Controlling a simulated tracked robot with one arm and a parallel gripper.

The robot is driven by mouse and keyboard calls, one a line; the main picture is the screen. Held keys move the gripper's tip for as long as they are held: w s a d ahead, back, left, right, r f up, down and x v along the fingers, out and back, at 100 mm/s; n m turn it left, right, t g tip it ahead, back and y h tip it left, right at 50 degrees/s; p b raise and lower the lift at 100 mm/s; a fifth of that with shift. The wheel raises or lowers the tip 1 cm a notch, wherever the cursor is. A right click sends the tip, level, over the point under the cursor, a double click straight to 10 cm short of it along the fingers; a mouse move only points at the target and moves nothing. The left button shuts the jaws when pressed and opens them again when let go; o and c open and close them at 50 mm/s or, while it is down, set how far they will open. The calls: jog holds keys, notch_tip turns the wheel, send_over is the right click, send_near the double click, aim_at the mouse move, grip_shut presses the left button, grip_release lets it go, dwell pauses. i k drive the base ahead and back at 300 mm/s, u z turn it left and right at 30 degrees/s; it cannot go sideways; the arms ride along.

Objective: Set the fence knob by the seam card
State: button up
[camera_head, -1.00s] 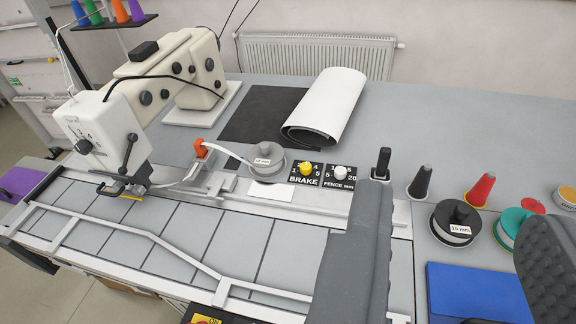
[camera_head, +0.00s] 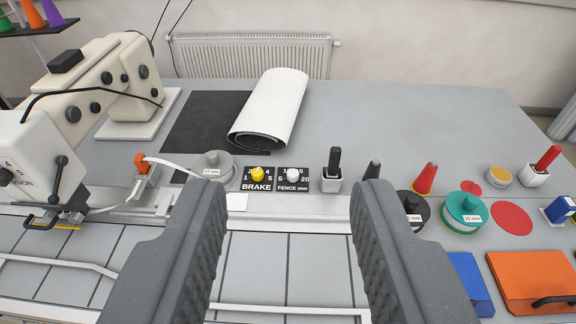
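The fence knob (camera_head: 292,175) is a small white knob on a black plate (camera_head: 292,187) marked FENCE mm, with 5 and 20 legible. Its exact setting is too small to read. A small white card (camera_head: 237,202) lies in front of the grey reel, left of the knob; I see no writing on it, and cannot tell if it is the seam card. My gripper (camera_head: 290,197) is open and empty, its two dark ribbed fingers wide apart in the foreground. In the picture the knob shows between and beyond the fingertips, apart from both.
A yellow knob (camera_head: 258,174) on the BRAKE plate sits just left of the fence knob. A black-handled holder (camera_head: 332,176) stands close right. A grey reel (camera_head: 214,165), sewing machine (camera_head: 45,170) and white roll (camera_head: 272,108) are left and behind. Reels and cones crowd the right.

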aim_at(293, 175)
jog(key=i, duration=0.9)
jog(key=z, duration=0.1)
